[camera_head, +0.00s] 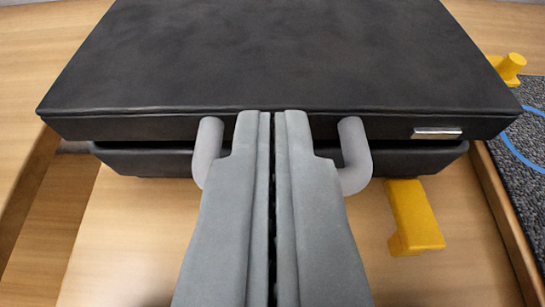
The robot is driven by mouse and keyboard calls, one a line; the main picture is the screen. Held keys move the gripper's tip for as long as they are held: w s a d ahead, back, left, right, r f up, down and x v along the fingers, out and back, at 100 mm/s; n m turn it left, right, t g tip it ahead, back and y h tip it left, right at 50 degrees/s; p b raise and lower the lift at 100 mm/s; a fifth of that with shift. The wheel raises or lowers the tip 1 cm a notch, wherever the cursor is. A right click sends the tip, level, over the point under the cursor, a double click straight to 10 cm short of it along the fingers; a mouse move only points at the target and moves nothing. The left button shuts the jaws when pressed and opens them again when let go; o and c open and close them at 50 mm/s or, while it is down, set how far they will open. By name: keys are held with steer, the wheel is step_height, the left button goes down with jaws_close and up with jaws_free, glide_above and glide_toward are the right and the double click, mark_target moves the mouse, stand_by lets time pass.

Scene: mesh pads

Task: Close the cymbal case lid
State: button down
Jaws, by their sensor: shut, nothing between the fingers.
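The black cymbal case (130,160) sits on a light wooden surface in front of me. Its lid (280,55) lies over the base, with a dark gap between the lid's front edge and the base. A grey handle shows as two curved ends (207,150) on the case's front; its middle is hidden behind my gripper. A small silver plate (436,133) is on the lid's front edge at right. My gripper (272,115) is shut and empty, its tips at the lid's front edge. I cannot tell whether they touch it.
A yellow block (414,218) lies in front of the case at right. Another yellow piece (510,67) is beyond the lid's right side. A dark speckled mat (525,150) with a blue line lies at far right, past a wooden edge. Bare wood (130,240) is free at front left.

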steer(key=shift+s+f, duration=0.65)
steer(key=shift+s, duration=0.85)
steer(key=shift+s+f, duration=0.7)
steer(key=shift+s, duration=0.8)
steer(key=shift+s+f, duration=0.65)
steer(key=shift+s, duration=0.85)
steer(key=shift+w+r, duration=0.1)
